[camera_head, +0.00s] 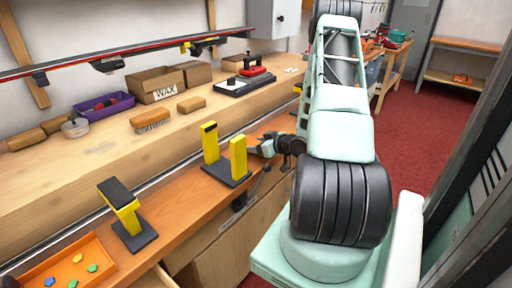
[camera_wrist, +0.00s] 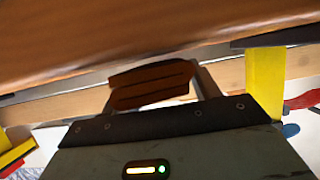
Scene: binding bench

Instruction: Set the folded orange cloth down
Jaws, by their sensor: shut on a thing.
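My gripper (camera_head: 257,149) is beside the yellow two-post stand on the orange-brown front ledge in the head view, just right of its nearer post. In the wrist view my gripper (camera_wrist: 153,72) has its two fingers on either side of a dark orange-brown folded piece, the orange cloth (camera_wrist: 150,92), and is shut on it. The cloth looks layered and shaded. In the head view I cannot make out the cloth.
The yellow two-post stand (camera_head: 238,158) is close to my gripper; a yellow post (camera_wrist: 265,85) shows in the wrist view. Another yellow stand (camera_head: 123,205) and an orange tray (camera_head: 98,250) of coloured pieces are nearer. The ledge (camera_head: 182,196) between the stands is clear.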

